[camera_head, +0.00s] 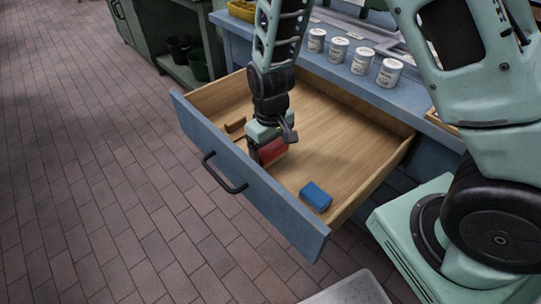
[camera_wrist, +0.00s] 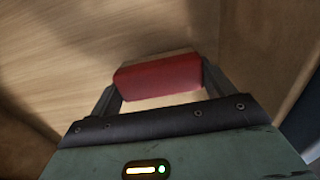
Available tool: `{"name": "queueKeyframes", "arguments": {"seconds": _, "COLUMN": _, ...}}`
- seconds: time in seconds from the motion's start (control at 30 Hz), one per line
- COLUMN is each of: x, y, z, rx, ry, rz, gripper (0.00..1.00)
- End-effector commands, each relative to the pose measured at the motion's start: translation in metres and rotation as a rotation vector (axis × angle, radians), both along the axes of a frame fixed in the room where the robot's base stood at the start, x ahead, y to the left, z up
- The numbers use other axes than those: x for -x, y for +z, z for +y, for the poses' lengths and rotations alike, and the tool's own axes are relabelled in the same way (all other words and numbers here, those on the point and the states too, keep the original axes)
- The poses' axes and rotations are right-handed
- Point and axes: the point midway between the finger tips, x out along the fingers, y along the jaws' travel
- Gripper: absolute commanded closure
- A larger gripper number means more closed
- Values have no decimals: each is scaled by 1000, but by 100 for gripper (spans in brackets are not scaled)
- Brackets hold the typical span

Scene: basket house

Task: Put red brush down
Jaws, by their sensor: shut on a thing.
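The red brush (camera_head: 273,150) is in my gripper (camera_head: 266,156), inside the open wooden drawer (camera_head: 345,122) of a blue cabinet. In the wrist view the red brush (camera_wrist: 158,77) spans between the two fingers of my gripper (camera_wrist: 157,92), which are shut on it. A pale strip shows along its far edge. The drawer floor (camera_wrist: 60,45) lies behind it. I cannot tell whether the brush touches the floor.
A blue block (camera_head: 315,196) lies near the drawer's front right corner. A small brown wooden piece (camera_head: 235,125) lies to the left of my gripper. Several white cans (camera_head: 362,60) stand on the blue counter behind. The drawer's right and back floor is clear.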

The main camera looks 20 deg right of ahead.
Motion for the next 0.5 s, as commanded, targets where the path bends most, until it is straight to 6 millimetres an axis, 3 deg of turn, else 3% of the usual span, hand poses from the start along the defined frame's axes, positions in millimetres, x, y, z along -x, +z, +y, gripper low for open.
{"name": "queueKeyframes", "arguments": {"seconds": 0.13, "x": 0, "y": -21, "z": -1, "rx": 1, "ry": -2, "rz": 2, "gripper": 47}}
{"name": "queueKeyframes", "arguments": {"seconds": 0.5, "x": 0, "y": -25, "z": 0, "rx": 0, "ry": -1, "rz": 0, "gripper": 47}}
